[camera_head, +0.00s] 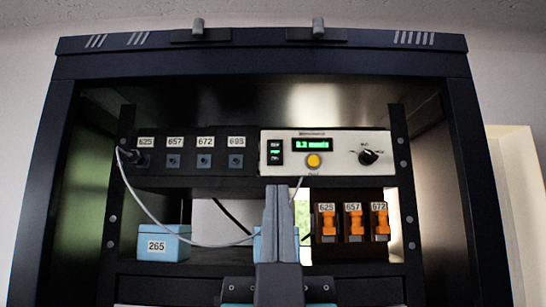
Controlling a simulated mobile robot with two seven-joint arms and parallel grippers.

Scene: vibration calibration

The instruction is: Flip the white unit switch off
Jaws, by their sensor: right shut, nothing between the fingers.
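The white unit (340,170) sits on the upper shelf of a dark rack. Its switch (275,152) is a black block at the left of its front, with a green-lit part in the middle. Its display (312,145) is lit green; the text is too small to read surely. My right gripper (278,190) is shut and empty, pointing up, with its fingertips below the switch in the picture. I cannot tell how far in front of the panel it is. It hides part of the lower shelf. My left gripper is not in view.
A black panel (190,177) with labelled ports stands left of the unit, and a cable (160,222) hangs from it. Blue boxes, one marked 265 (163,245), and orange-fronted modules (353,222) stand on the lower shelf. Rack posts (405,190) bound the sides.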

